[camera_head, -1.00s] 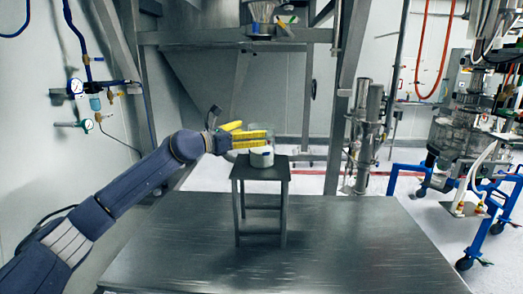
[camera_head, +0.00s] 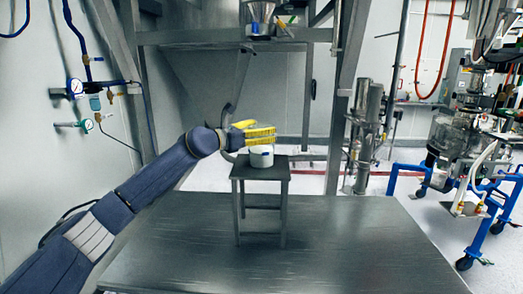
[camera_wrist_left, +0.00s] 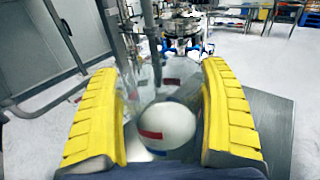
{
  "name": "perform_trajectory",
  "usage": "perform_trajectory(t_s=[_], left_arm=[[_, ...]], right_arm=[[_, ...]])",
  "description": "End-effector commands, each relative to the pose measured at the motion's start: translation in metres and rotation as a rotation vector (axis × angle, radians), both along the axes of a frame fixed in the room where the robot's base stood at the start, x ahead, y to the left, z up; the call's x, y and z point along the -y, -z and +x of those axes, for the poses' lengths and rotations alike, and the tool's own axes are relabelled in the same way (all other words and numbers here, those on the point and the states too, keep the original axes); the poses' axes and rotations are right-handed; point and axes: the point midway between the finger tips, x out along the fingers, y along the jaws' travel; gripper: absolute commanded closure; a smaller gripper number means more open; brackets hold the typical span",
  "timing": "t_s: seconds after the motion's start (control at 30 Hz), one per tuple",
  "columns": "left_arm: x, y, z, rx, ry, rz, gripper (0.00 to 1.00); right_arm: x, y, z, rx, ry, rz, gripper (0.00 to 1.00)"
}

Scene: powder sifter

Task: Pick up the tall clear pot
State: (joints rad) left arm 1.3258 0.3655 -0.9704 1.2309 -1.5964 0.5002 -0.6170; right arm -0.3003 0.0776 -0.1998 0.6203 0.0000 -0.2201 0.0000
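The tall clear pot (camera_wrist_left: 145,90) is see-through and hard to make out; in the left wrist view its faint wall shows between the fingers. A white round body with red and blue marks (camera_wrist_left: 167,125) shows low between them; I cannot tell if it is inside the pot. In the head view this white body (camera_head: 261,159) sits on a small dark metal stand (camera_head: 250,172). My left gripper (camera_head: 268,134) has yellow fingers just above it. It also shows in the left wrist view (camera_wrist_left: 165,100), open, one finger on each side of the pot; contact is unclear. My right gripper is out of view.
The stand is on a wide steel platform (camera_head: 340,245). A steel frame (camera_head: 350,90) with a hopper (camera_head: 259,15) rises behind. Steel cylinders (camera_head: 368,130) and a blue-wheeled machine (camera_head: 450,150) stand to the right. The platform's front is clear.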

Motion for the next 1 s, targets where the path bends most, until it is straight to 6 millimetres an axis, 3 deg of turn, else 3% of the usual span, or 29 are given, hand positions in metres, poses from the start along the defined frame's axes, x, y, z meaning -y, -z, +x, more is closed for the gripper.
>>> perform_trajectory(t_s=[0.03, 0.3, 0.73, 1.0], left_arm=[[0.000, 0.001, 0.000, -0.003, 0.001, 0.000, 0.41], [0.001, 0.002, 0.000, -0.005, 0.002, 0.000, 0.70], [0.002, -0.004, -0.001, -0.010, 0.005, 0.001, 0.71], [0.001, -0.047, 0.000, -0.001, 0.002, 0.000, 0.71]], right_arm=[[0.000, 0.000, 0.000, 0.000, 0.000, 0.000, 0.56], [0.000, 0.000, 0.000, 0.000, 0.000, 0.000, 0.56], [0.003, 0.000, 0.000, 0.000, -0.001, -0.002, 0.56], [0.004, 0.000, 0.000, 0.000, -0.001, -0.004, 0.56]])
